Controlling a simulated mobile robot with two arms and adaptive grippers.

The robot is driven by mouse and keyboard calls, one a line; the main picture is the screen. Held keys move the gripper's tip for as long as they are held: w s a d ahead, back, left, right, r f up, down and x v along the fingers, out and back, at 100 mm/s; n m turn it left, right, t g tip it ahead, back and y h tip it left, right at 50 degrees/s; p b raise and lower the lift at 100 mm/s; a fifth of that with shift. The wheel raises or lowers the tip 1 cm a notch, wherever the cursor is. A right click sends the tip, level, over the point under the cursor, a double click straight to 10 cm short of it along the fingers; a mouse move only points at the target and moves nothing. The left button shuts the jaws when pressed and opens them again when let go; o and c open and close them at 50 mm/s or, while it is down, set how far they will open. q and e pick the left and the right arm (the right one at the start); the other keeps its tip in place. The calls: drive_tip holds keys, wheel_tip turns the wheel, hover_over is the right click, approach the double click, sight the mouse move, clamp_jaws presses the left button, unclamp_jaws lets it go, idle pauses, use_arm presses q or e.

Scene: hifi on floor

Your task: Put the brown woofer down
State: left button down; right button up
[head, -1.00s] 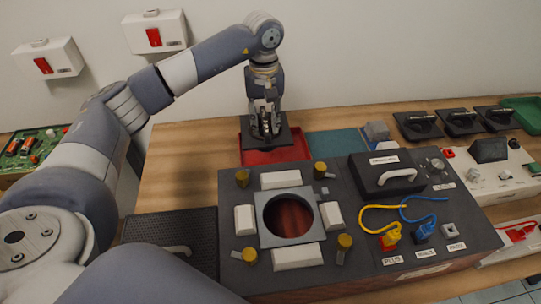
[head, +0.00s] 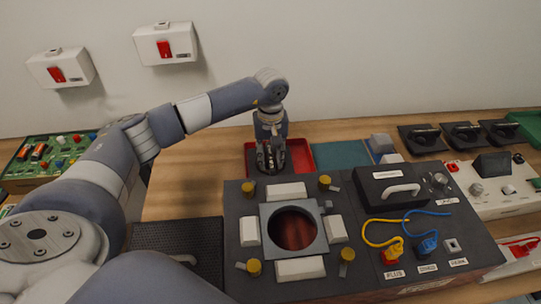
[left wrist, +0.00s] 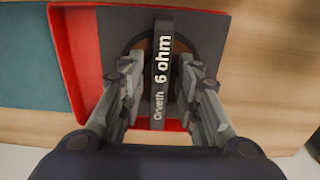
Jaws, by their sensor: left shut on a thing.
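The brown woofer (left wrist: 162,65) shows in the left wrist view as a dark square plate with a brown round cone and a dark handle bar marked "6 ohm". My left gripper (head: 270,163) is shut on this handle, with a finger on each side of it. In the head view the gripper and woofer are over the left part of the red tray (head: 303,153), on the table behind the black speaker box. Whether the woofer's underside touches the tray is hidden. The tray's rim also shows in the left wrist view (left wrist: 75,65). My right gripper is not in view.
A teal mat (head: 341,154) lies right of the tray. The speaker box (head: 237,205) with a round opening, clamps and cables stands in front. Several dark handled plates (head: 422,138) lie at the right. A black grille (head: 185,240) is at the box's left.

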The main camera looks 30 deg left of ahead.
use_arm(q)
drive_tip(key=c, duration=1.2)
unclamp_jaws()
drive_tip(key=shift+f, duration=0.1)
drive_tip(key=shift+r, duration=0.3)
wheel_tip(320, 180, up, 12)
drive_tip(key=shift+f+b, duration=0.1)
drive_tip(key=shift+b, duration=0.95)
